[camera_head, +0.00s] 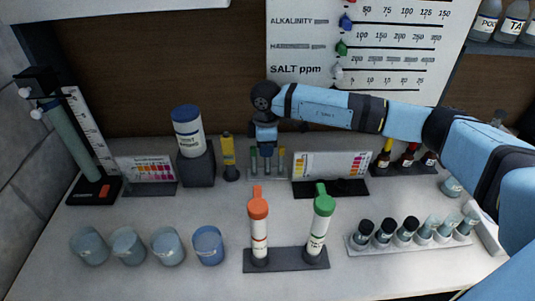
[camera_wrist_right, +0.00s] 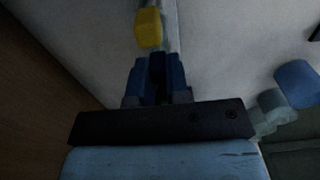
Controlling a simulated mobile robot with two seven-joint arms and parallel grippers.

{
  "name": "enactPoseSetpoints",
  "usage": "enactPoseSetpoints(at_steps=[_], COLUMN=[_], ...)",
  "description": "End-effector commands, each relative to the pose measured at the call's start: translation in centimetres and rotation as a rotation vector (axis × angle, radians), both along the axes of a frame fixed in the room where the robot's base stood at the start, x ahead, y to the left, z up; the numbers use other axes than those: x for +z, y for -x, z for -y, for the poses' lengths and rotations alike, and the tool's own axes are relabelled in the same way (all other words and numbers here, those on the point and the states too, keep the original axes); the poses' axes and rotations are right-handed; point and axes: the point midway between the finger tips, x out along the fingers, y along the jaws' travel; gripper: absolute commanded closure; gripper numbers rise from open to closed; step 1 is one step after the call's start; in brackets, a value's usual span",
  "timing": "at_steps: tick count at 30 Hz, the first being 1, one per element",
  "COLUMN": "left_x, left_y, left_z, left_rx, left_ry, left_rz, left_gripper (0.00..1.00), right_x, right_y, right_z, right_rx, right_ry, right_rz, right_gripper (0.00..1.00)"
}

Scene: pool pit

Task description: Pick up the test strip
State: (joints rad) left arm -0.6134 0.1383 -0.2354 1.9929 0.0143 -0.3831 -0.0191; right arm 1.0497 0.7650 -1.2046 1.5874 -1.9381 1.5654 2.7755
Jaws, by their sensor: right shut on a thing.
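My right gripper (camera_head: 265,148) comes down over a small clear rack (camera_head: 268,175) at the back middle of the counter. The rack holds slim upright test strips, one with a green top (camera_head: 253,158) at left and one with a yellow top (camera_head: 281,158) at right. The gripper is shut on the middle test strip, which its fingers mostly hide. In the right wrist view, the blue fingers (camera_wrist_right: 157,80) are close together, with a bit of green beside them. My left gripper is not in view.
Colour charts (camera_head: 148,172) (camera_head: 332,165) flank the rack. In front are orange-capped (camera_head: 258,225) and green-capped (camera_head: 320,225) tubes on a dark stand. Several cups (camera_head: 168,247) line the front left.

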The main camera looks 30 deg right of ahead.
Motion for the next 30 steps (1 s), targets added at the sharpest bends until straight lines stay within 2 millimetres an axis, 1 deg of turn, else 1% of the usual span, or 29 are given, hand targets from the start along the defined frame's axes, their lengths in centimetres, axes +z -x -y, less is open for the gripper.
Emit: enactPoseSetpoints(at_steps=[9,14,17,20,30], left_x=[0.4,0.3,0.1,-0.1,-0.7], left_y=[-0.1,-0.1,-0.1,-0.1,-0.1], left_z=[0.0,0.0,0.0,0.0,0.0], left_rx=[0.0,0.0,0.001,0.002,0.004], left_ry=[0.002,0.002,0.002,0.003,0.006], left_rz=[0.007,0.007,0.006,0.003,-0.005], left_gripper=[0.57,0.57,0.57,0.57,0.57], right_x=[0.1,0.8,1.9,3.4,10.0], right_y=[0.0,0.0,-0.1,-0.1,0.0], right_z=[0.0,0.0,0.0,0.0,0.0], right_rx=[0.0,0.0,0.0,0.0,0.0], right_ry=[0.0,0.0,0.0,0.0,0.0], right_rz=[0.0,0.0,0.002,0.004,0.004], right_gripper=[1.0,1.0,1.0,1.0,1.0])
